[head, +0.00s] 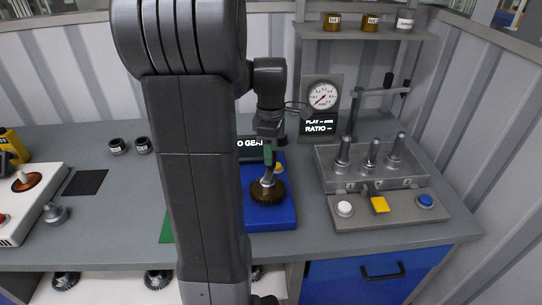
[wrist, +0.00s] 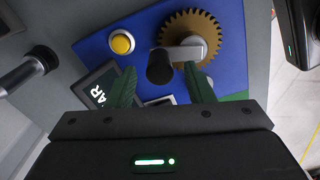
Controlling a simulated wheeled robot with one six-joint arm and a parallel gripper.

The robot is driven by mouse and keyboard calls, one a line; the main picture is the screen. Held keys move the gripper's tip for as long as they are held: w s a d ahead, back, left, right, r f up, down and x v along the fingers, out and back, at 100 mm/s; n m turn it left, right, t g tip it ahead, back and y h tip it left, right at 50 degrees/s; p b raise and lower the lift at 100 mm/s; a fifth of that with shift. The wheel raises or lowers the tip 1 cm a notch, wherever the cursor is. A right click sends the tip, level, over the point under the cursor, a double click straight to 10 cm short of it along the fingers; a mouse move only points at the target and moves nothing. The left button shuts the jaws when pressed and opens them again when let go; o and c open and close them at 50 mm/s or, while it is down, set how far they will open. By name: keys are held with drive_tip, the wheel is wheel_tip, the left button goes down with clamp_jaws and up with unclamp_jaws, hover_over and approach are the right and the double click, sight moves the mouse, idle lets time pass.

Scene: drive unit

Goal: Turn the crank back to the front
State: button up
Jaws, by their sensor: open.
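The crank is a silver arm (wrist: 184,53) with a black knob (wrist: 160,68), set on a toothed brown gear (wrist: 207,28). The gear also shows in the head view (head: 267,194), on the blue drive unit base (head: 272,218). My gripper (head: 269,155) points down over the gear in the head view. In the wrist view its green fingers (wrist: 160,80) are open, one on each side of the knob in the picture. I cannot tell whether they touch it or how deep they reach. My arm hides the left part of the unit in the head view.
A yellow button (wrist: 122,43) and a dark display (wrist: 104,86) sit beside the gear. To the right stands a grey box (head: 372,167) with several upright pegs, with a button panel (head: 358,210) in front. A gauge (head: 321,95) stands behind. My arm blocks the centre.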

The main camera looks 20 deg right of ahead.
sight(268, 177)
drive_tip(key=shift+f, duration=1.35)
drive_tip(key=c, duration=1)
drive_tip(key=shift+d, duration=0.1)
